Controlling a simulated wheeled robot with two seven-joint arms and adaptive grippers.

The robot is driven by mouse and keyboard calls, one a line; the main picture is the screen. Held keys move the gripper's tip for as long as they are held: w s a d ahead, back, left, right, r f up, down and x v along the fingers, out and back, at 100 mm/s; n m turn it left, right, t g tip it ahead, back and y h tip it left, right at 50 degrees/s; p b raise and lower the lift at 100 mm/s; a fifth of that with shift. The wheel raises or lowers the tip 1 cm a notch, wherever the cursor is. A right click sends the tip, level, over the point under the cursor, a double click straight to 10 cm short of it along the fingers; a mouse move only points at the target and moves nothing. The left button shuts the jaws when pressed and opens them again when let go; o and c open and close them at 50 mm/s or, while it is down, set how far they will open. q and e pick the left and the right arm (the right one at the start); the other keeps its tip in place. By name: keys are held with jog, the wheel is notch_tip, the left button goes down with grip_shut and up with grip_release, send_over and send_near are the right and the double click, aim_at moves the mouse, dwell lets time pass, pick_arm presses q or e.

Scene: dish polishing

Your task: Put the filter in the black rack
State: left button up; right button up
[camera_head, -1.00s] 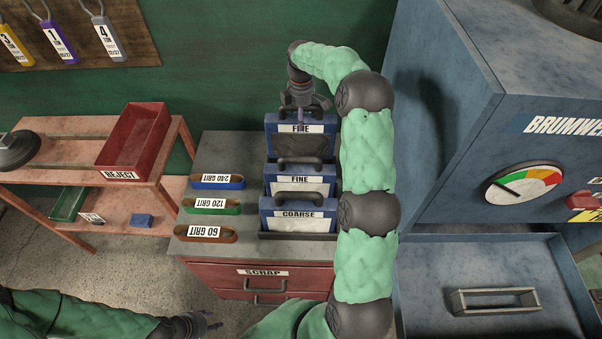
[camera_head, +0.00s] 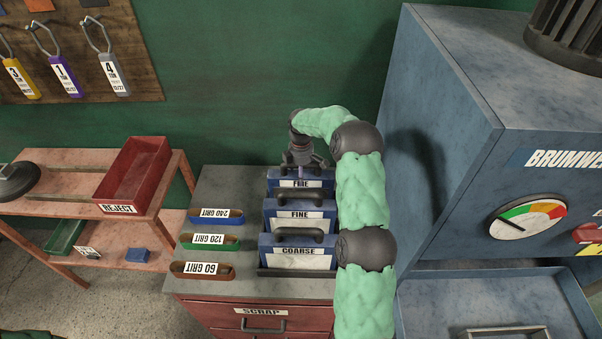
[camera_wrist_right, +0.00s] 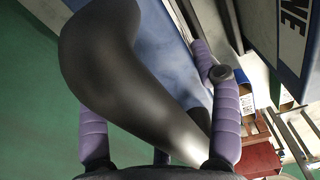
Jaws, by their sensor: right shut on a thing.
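The black rack (camera_head: 300,272) stands on the grey cabinet top; its front edge shows below a row of blue filters. The front filter (camera_head: 298,251) reads COARSE and the middle filter (camera_head: 300,215) reads FINE. The rear filter (camera_head: 300,183), also labelled FINE, stands upright behind them, its lower part hidden. My right gripper (camera_head: 302,163) is at its top, shut on its dark handle (camera_wrist_right: 105,65), which passes between the purple fingers in the right wrist view. I cannot tell whether the rear filter's bottom rests in the rack. My left gripper is out of view.
Grit belts (camera_head: 210,241) lie left of the rack. A red REJECT bin (camera_head: 133,172) stands on a wooden bench further left. A large blue machine (camera_head: 450,130) stands close to the right of my right arm. The green wall is behind.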

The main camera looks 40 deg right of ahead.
dwell(0.3)
jog(key=o, duration=1.7)
jog(key=shift+r, duration=0.1)
notch_tip(320, 180, up, 12)
jog(key=shift+r+p, duration=0.1)
jog(key=shift+p, duration=0.4)
